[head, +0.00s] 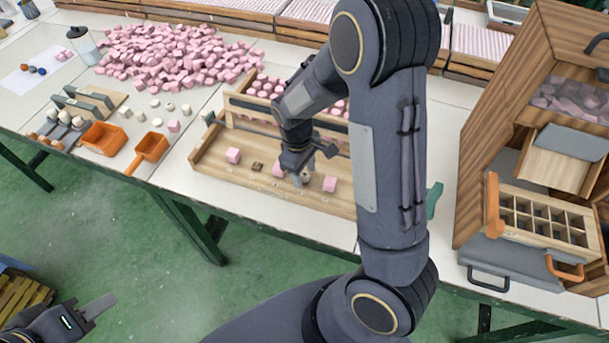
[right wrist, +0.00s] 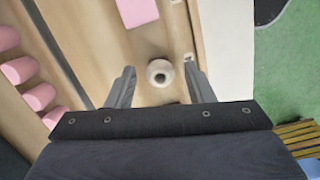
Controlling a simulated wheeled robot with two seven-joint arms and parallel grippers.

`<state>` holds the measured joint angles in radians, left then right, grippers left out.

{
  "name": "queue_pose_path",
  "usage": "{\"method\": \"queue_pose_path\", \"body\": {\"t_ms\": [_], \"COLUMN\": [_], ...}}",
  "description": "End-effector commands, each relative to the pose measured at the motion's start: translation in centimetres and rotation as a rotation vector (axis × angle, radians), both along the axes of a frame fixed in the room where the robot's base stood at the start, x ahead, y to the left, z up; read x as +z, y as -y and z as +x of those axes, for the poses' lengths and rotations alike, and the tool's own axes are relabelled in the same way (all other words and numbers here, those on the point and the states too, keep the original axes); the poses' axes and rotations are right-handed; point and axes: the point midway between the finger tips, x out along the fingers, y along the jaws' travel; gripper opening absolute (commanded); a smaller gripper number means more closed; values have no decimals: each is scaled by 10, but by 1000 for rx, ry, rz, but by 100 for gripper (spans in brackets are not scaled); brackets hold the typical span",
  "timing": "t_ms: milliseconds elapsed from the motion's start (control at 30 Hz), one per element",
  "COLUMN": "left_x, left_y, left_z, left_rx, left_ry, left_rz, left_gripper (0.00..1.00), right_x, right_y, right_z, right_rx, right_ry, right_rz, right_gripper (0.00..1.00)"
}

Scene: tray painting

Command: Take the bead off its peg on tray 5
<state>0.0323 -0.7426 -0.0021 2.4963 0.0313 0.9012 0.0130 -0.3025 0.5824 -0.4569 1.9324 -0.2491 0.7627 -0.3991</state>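A pale round bead (right wrist: 159,72) with a dark centre is on the wooden tray in the right wrist view. The wooden tray (head: 215,168) shows in the head view, with pink blocks and a small brown piece (head: 257,166) on it. My right gripper (head: 302,176) points down over the tray; its fingers (right wrist: 159,78) are open, one on each side of the bead, with a gap on both sides. I cannot tell whether a peg is in the bead's centre, nor read a tray number. My left gripper (head: 97,308) is low at the left, away from the table; its opening is unclear.
Pink blocks (head: 232,155) and (head: 330,184) stand on the tray near my right gripper. A slotted rack (head: 240,102) with pink blocks runs behind. A wooden cabinet (head: 490,130) with a divided drawer (head: 500,205) stands right.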

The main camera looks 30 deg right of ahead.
Motion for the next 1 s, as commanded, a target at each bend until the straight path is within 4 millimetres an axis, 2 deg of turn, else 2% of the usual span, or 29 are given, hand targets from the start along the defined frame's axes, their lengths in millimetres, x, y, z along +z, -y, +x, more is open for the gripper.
{"method": "queue_pose_path", "body": {"t_ms": [33, 300, 733, 867, 933, 1000], "left_x": [0, 0, 0, 2, 3, 2], "left_y": [0, 0, 0, 0, 0, 0], "left_z": [0, 0, 0, 0, 0, 0], "left_rx": [0, 0, 0, 0, 0, 0], "left_ry": [0, 0, 0, 0, 0, 0], "left_rz": [0, 0, 0, 0, 0, 0], "left_gripper": [36, 36, 36, 36, 36, 36], "right_x": [0, 0, 6, 22, 35, 48], "right_y": [0, 0, 0, -1, -1, -14], "right_z": [0, 0, 1, 2, 2, -3], "right_rx": [0, 0, 0, 1, 1, 7], "right_ry": [0, 1, 3, 6, 8, 8], "right_rz": [0, 0, 1, 2, 2, 4], "right_gripper": [41, 6, 6, 6, 6, 6]}}
